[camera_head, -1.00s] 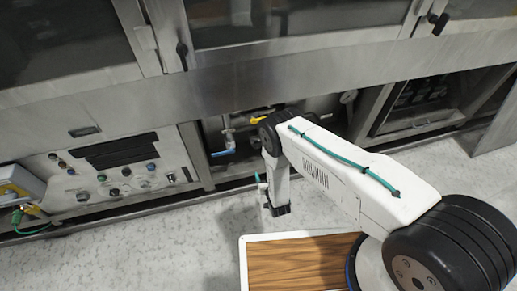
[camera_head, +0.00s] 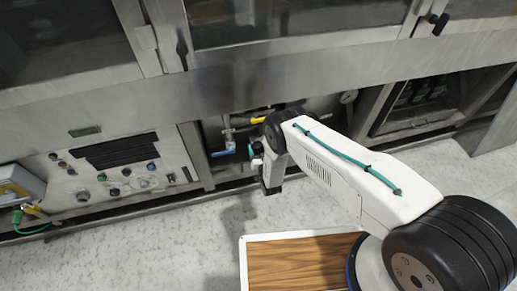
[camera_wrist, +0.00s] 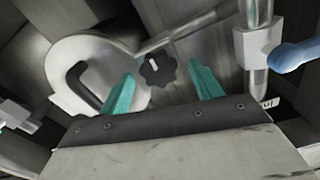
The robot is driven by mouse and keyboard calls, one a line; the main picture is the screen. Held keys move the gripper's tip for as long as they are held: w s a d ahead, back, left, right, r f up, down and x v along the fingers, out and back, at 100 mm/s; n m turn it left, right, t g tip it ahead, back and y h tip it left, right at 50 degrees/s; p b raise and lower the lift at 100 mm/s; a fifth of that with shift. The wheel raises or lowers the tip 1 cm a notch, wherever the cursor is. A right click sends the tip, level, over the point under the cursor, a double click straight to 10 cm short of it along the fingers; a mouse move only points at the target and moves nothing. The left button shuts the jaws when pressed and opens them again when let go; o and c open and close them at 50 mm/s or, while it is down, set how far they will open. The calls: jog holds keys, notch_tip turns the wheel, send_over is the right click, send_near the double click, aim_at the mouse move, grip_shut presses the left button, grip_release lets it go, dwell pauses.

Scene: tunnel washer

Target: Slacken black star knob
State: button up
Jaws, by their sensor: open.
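In the wrist view a black star knob (camera_wrist: 157,69) with a lobed rim and a pale mark on its face sits between the two teal fingertips of my gripper (camera_wrist: 163,88). The fingers are open, one on each side, with a visible gap around the knob. I cannot tell how far ahead of the fingertips the knob lies. In the head view the knob cannot be made out; my arm reaches low into the open bay under the washer and hides that spot.
A metal pipe with a blue lever (camera_wrist: 294,55) stands to the right.

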jog(key=c, duration=1)
jog(key=shift+o, duration=0.2)
